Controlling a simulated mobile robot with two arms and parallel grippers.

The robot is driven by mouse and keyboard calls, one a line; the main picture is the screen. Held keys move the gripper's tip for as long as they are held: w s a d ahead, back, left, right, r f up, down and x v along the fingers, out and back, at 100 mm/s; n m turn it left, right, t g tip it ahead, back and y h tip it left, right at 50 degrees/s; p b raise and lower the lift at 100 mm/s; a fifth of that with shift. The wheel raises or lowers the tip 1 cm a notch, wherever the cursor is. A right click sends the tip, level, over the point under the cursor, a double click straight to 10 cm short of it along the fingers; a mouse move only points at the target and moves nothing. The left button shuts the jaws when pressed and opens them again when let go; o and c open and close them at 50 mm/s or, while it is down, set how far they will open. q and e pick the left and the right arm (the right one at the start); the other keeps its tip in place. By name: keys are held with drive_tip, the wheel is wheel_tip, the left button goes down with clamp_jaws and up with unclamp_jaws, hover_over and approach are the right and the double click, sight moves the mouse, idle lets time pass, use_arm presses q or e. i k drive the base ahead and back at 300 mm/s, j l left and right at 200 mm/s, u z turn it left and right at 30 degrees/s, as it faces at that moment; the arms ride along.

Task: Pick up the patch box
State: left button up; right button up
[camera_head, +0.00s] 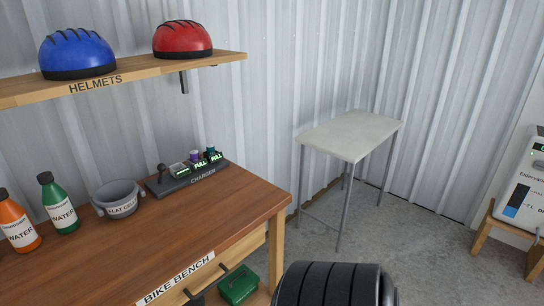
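A small green box (238,284) sits low beneath the right part of the bike bench (170,225), on what looks like a lower wooden shelf. I see no readable label on it, so I cannot tell for sure that it is the patch box. No other box with a patch label shows. Neither of my grippers is in view.
On the bench stand an orange bottle (17,222), a green bottle (58,206), a grey tub (119,199) and a charger (187,178). A black ribbed object (335,286) is at the bottom.

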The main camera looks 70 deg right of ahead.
sight(256, 287)
drive_tip(key=z, duration=1.9)
drive_tip(key=i+l+u, duration=0.15)
drive_tip(key=u, duration=0.2)
drive_tip(key=l+u, duration=0.25)
drive_tip(key=u, duration=0.15)
drive_tip(key=i+l+u, duration=0.1)
drive_tip(key=l+u, duration=0.25)
